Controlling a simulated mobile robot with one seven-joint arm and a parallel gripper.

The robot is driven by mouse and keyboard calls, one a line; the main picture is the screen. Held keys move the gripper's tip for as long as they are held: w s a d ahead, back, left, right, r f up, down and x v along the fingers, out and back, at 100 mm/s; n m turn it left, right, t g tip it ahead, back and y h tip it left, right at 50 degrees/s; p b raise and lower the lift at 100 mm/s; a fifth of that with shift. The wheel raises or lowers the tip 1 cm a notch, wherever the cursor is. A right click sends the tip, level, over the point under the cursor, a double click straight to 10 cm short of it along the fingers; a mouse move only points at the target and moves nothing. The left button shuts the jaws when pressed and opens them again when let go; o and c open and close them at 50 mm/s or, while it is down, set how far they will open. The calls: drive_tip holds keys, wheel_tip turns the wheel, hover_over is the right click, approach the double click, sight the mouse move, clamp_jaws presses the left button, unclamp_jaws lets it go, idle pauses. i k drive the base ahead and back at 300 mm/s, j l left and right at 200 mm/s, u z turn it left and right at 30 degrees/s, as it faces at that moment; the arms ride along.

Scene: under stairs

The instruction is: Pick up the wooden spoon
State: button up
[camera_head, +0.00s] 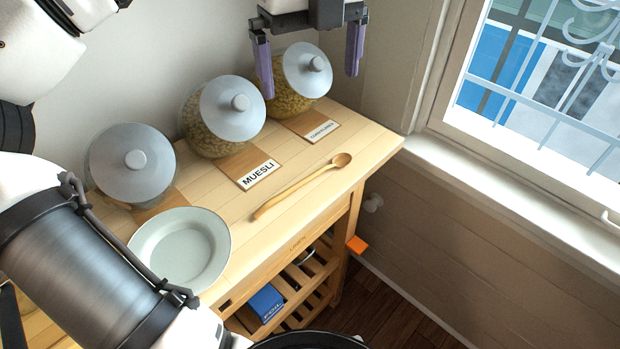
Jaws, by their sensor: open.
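The wooden spoon (302,187) lies on the light wooden cart top (240,238), near its front edge. Its bowl points to the upper right and its handle to the lower left. My gripper (310,82) is at the top of the view, above the back right of the cart. Its two purple fingers are wide apart with nothing held between them. It is apart from the spoon, and appears higher than it. Part of the right jar shows between and behind the fingers.
Three lidded glass jars (232,108) stand along the wall, some with labels such as MUESLI (259,174). A pale bowl (180,250) sits left of the spoon. A window sill (500,205) is at right. A blue box (265,302) lies on the shelf below.

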sight(340, 160)
drive_tip(key=j+z, duration=0.25)
drive_tip(key=z, duration=0.15)
drive_tip(key=k+j+z, duration=0.15)
drive_tip(key=z, duration=0.25)
drive_tip(key=k+j+z, duration=0.15)
drive_tip(key=z, duration=0.25)
